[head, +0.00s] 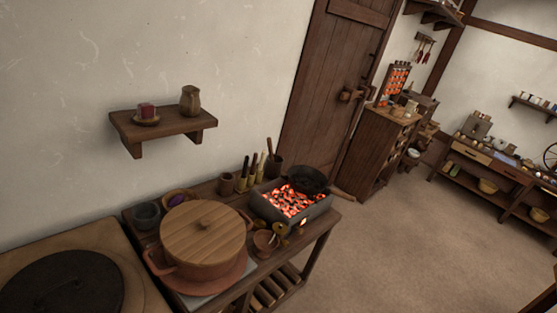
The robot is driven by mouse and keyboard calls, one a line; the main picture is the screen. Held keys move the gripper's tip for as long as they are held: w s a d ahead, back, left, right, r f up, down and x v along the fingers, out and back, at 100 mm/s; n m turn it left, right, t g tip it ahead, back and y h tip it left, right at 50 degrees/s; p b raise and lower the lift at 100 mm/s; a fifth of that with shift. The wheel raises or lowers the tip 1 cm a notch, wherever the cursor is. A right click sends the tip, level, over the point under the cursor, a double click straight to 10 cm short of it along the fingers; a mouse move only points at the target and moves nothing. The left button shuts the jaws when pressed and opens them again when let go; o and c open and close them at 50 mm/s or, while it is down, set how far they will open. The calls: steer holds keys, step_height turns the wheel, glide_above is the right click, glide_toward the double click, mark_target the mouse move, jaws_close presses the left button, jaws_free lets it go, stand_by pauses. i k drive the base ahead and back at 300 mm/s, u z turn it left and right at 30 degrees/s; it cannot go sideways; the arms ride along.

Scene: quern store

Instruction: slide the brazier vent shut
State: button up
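The brazier (278,213) is a grey rectangular box of glowing orange coals. It stands at the right end of a wooden table against the wall. A dark pan (308,179) sits over its back right corner, its handle pointing right. A small orange glow (303,222) shows low on the brazier's near side, which may be the vent opening; the vent's slide is too small to make out. My gripper is not in view.
On the table (322,232), a lidded pot (203,235) stands left of the brazier. Small bowls (265,240) sit close in front, and bottles and cups behind. A wall shelf (165,128) hangs above left. The floor (400,240) to the right is clear.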

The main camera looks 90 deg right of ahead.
mark_target(297, 227)
steer(key=k, duration=0.6)
steer(key=z, duration=1)
steer(key=i, duration=1.05)
steer(key=z, duration=1.7)
steer(key=k, duration=0.55)
steer(key=z, duration=0.2)
